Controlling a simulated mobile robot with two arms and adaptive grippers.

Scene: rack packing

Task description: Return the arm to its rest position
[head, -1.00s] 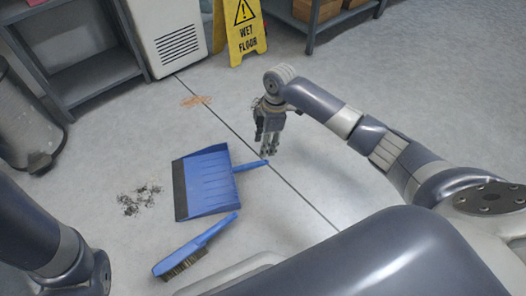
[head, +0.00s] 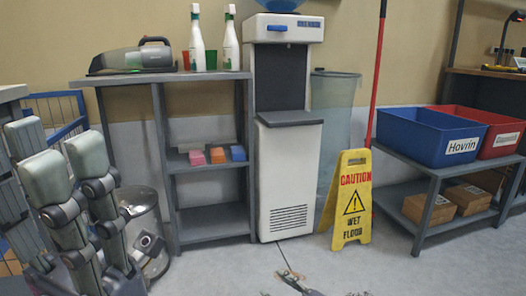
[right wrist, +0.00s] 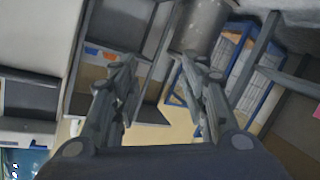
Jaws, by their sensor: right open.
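My right gripper (right wrist: 165,85) shows in the right wrist view with its two fingers well apart and nothing between them. Beyond it, that view shows the shelf unit and the bin upside down. In the head view, small grey parts show at the bottom edge in the middle; I cannot tell if they are my right gripper. My left gripper (head: 68,165) stands large at the left edge of the head view, fingers pointing up and apart, with nothing seen held.
A grey shelf unit (head: 163,160) and a water dispenser (head: 285,140) stand at the back. A yellow wet-floor sign (head: 353,198) is right of them. A blue bin (head: 430,148) and a red bin (head: 497,145) sit on the right shelf. A trash can (head: 150,205) stands left.

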